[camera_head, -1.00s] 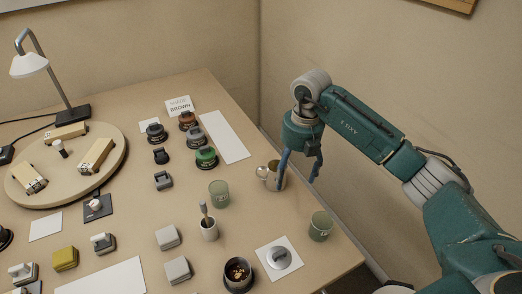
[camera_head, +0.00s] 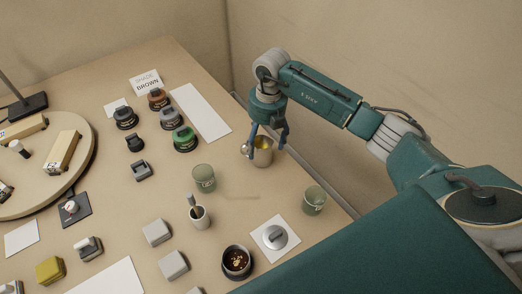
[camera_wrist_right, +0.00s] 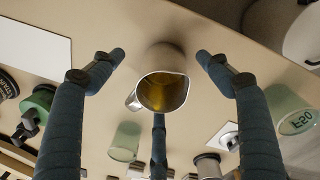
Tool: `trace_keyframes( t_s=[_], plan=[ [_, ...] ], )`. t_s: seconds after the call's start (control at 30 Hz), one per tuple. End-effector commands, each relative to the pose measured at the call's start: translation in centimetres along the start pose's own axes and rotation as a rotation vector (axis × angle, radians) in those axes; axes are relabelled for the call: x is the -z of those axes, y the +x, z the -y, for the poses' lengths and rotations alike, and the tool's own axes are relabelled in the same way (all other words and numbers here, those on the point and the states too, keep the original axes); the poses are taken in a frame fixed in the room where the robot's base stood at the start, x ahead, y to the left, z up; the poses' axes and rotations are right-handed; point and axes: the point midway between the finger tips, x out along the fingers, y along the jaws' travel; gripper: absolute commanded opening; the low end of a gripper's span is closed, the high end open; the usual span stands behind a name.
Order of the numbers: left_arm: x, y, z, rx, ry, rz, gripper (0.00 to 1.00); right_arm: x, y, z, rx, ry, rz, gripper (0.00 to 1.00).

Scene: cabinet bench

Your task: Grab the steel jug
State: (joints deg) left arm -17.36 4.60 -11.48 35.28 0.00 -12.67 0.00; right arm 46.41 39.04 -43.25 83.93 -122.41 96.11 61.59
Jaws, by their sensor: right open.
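The steel jug (camera_head: 263,158) stands upright near the table's right edge, its handle to the left. In the right wrist view the jug (camera_wrist_right: 163,92) shows its open mouth, with a yellowish-brown inside. My right gripper (camera_head: 267,150) points down over the jug, one finger at its left and one at its right. In the right wrist view the gripper (camera_wrist_right: 160,56) is open, its fingers spread wide on both sides with clear gaps to the jug; a third finger shows below the mouth. My left gripper is not in view.
A green cup (camera_head: 204,179) stands left of the jug and another green cup (camera_head: 313,200) right of it, near the edge. A white cup with a tool (camera_head: 199,217) and a lidded plate (camera_head: 275,237) are nearer. A white sheet (camera_head: 201,113) lies behind.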

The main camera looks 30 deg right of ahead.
Motion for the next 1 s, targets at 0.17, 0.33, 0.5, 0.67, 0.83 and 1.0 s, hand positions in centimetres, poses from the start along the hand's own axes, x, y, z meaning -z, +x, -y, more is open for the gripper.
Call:
trace_keyframes(
  t_s=[0.17, 0.33, 0.5, 0.67, 0.83, 1.0],
  plan=[
    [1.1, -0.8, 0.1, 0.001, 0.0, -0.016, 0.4, 0.2, 2.7, 0.3, 0.002, 0.001, -0.004, 0.76],
    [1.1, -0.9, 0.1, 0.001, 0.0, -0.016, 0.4, 0.2, 3.8, 0.3, 0.001, -0.001, -0.001, 0.76],
    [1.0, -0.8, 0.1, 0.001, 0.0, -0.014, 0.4, 0.1, 3.9, 0.3, 0.001, -0.001, -0.001, 0.76],
    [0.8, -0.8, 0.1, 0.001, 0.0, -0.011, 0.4, 0.1, 3.8, 0.3, 0.001, -0.001, -0.001, 0.48],
    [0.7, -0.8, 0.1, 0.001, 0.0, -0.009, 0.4, 0.1, 3.8, 0.3, 0.001, 0.0, -0.001, 0.18],
    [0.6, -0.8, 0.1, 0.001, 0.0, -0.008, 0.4, 0.1, 3.8, 0.3, 0.0, 0.0, 0.0, 0.17]
  ],
)
